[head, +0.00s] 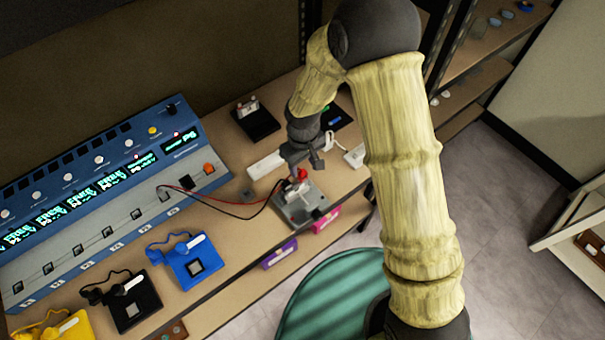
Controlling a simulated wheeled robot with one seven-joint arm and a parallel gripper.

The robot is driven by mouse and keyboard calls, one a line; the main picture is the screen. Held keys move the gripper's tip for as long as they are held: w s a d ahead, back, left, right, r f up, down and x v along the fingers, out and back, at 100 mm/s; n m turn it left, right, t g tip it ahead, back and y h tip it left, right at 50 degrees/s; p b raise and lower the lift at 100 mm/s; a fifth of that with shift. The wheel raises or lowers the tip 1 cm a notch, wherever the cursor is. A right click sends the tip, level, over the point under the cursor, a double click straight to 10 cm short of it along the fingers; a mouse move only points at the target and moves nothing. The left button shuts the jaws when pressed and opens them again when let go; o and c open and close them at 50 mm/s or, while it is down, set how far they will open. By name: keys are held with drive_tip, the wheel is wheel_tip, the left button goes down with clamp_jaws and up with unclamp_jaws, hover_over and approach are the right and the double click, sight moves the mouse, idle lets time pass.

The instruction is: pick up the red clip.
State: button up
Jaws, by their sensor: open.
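The red clip (302,174) is a small red piece at the back of a grey device (306,207) on the bench, where a red and a black cable lead. My gripper (303,164) is just above and beside the clip, pointing down, with its jaws apart. The fingers and the arm partly cover the area, and I cannot tell whether a finger touches the clip.
A blue console (105,185) with lit displays fills the left of the bench. Blue (188,258), black (133,301) and yellow (62,330) devices stand in front of it. A white power strip (266,165) lies behind the grey device. Shelves stand at the upper right.

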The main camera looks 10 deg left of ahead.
sight(303, 172)
drive_tip(key=shift+s+f+p, duration=0.2)
drive_tip(key=shift+f+p, duration=0.45)
drive_tip(key=shift+f, duration=1.65)
clamp_jaws()
drive_tip(key=shift+r, duration=0.1)
wheel_tip(303, 172, up, 10)
drive_tip(key=shift+b, duration=0.9)
